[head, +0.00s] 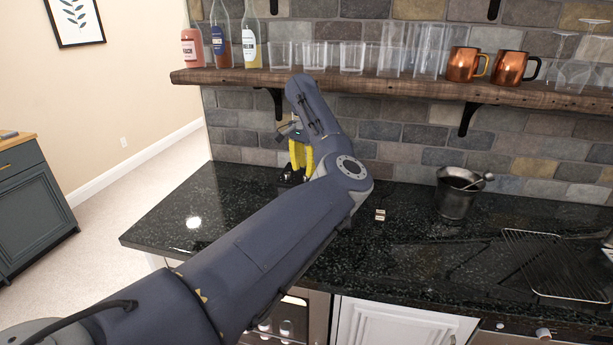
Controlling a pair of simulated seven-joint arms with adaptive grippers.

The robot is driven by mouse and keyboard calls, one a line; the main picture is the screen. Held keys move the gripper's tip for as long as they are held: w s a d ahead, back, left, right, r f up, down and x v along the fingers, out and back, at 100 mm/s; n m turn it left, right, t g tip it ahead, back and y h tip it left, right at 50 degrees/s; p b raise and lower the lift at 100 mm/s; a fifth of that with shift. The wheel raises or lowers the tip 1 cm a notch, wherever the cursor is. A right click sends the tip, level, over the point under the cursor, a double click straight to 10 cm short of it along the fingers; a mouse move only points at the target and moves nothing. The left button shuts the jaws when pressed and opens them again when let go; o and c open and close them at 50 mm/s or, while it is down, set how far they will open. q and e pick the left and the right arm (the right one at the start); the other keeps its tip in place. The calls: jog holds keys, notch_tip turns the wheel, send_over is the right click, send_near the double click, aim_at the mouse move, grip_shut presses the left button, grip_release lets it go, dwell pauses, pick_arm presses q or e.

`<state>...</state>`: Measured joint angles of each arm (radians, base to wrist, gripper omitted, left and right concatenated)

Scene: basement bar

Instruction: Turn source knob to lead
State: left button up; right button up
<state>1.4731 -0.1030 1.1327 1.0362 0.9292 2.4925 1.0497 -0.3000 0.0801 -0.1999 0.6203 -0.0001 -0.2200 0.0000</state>
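No knob marked source or lead can be made out. A small pale knob-like part (543,334) shows at the bottom right edge, below the counter; its markings are too small to read. My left arm reaches from the lower left over the black speckled counter (220,205). My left gripper (292,178), with yellow fingers and black tips, points down near the back left of the counter, partly hidden by my arm. I cannot tell how far apart its tips are or whether anything is between them. My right gripper is not in view.
A dark metal bucket (456,200) and a wire rack (556,263) stand on the right of the counter. A small pale item (380,215) lies mid-counter. A wooden shelf (400,88) with bottles, glasses and copper mugs (463,66) hangs above.

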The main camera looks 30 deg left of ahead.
pick_arm(q)
jog(key=shift+f, duration=1.3)
jog(key=shift+c, duration=0.4)
grip_shut()
